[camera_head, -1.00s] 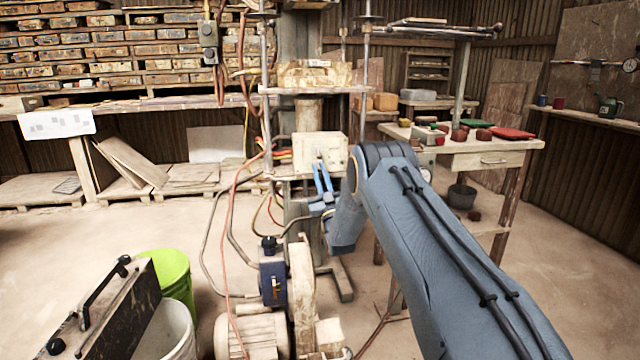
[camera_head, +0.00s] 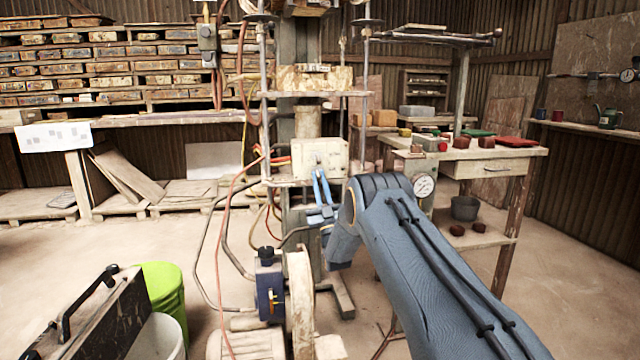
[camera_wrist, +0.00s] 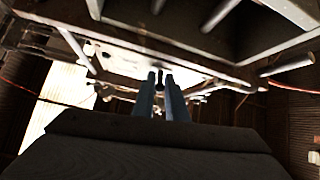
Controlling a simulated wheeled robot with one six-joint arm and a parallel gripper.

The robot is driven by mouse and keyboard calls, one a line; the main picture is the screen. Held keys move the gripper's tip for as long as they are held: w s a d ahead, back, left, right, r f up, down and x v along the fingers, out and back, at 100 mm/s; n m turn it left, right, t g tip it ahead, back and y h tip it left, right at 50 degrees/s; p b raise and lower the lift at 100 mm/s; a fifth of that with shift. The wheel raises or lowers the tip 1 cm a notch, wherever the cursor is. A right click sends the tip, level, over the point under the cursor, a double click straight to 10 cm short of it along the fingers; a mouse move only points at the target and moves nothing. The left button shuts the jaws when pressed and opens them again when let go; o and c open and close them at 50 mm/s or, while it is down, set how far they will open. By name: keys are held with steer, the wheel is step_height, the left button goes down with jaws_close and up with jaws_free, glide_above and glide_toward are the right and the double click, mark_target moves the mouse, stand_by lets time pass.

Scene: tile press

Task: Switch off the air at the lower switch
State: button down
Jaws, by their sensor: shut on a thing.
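A pale, worn switch box (camera_head: 309,151) sits on the press frame in the head view, with a small lever on its front. My gripper (camera_head: 318,174) has its two blue fingers raised against the front of this box. In the wrist view the fingers (camera_wrist: 161,80) are close together on a small dark knob (camera_wrist: 160,74), which looks like the box's lever. The fingers hide most of it, and I cannot tell its exact position.
A blue box with a black knob (camera_head: 268,275) stands low by the flywheel (camera_head: 300,300). Another switch box (camera_head: 207,39) hangs at upper left. Hoses loop left of the press. A table (camera_head: 500,165) stands right, a green bucket (camera_head: 165,295) at lower left.

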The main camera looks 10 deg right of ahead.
steer(key=c, duration=1.9)
jaws_free()
steer(key=v, duration=0.7)
steer(key=shift+s+f+p, duration=0.25)
steer(key=shift+f+p, duration=0.05)
steer(key=shift+p, duration=0.15)
